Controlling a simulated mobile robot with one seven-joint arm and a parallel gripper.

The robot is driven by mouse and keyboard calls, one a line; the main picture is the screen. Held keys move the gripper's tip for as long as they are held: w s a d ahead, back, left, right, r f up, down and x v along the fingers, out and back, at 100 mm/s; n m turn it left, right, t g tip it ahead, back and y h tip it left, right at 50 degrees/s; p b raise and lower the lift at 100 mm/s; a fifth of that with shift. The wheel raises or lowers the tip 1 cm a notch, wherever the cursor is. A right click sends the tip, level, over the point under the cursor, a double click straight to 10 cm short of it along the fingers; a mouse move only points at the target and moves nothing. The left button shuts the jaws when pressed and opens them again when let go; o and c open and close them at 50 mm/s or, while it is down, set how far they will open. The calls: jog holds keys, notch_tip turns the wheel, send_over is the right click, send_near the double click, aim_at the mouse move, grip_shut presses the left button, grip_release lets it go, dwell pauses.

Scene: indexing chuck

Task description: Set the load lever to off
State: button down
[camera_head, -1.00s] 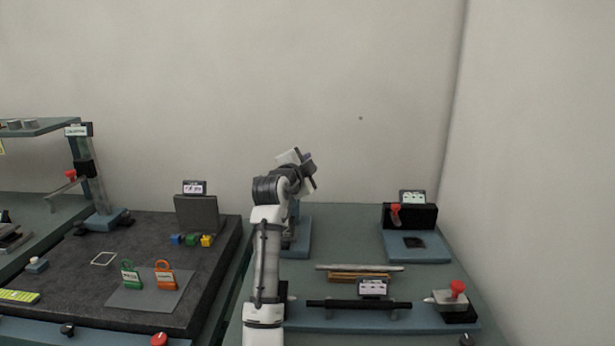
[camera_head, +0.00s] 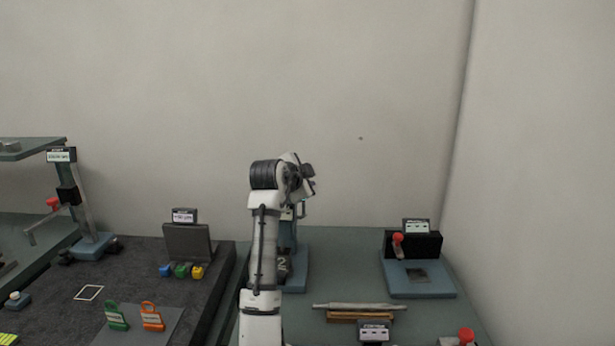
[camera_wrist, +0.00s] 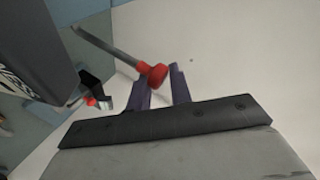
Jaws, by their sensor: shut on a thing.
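In the wrist view, a grey lever rod (camera_wrist: 105,45) ends in a red knob (camera_wrist: 156,74). The knob sits between the two purple fingertips of my gripper (camera_wrist: 161,80), which is shut on it. In the head view, my gripper (camera_head: 309,182) is raised above a blue-based fixture (camera_head: 298,272), which my arm partly hides. The held knob is hidden there. No readable label in view names the load lever, so I cannot tell its position marks.
A dark block with white lettering (camera_wrist: 20,75) and a second, small red part (camera_wrist: 91,101) are close by in the wrist view. A red-knobbed fixture (camera_head: 418,280) stands at right. A silver bar (camera_head: 360,306) lies nearer. Padlocks (camera_head: 117,316) stand on the left bench.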

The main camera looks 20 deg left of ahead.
jog(key=shift+s+a, duration=0.1)
jog(key=shift+a, duration=0.45)
jog(key=c, duration=1.5)
grip_release()
jog(key=shift+f, duration=0.15)
jog(key=shift+s+a+b, duration=0.1)
jog(key=shift+s+b, duration=0.3)
jog(key=shift+s, duration=0.15)
jog(key=b+v, duration=0.1)
jog(key=v, duration=0.3)
jog(key=b+v, duration=0.1)
jog(key=v, duration=0.3)
jog(key=b+v, duration=0.2)
jog(key=v, duration=0.3)
jog(key=shift+w+d+r, duration=0.2)
jog(key=shift+d+r, duration=0.15)
jog(key=shift+d, duration=0.15)
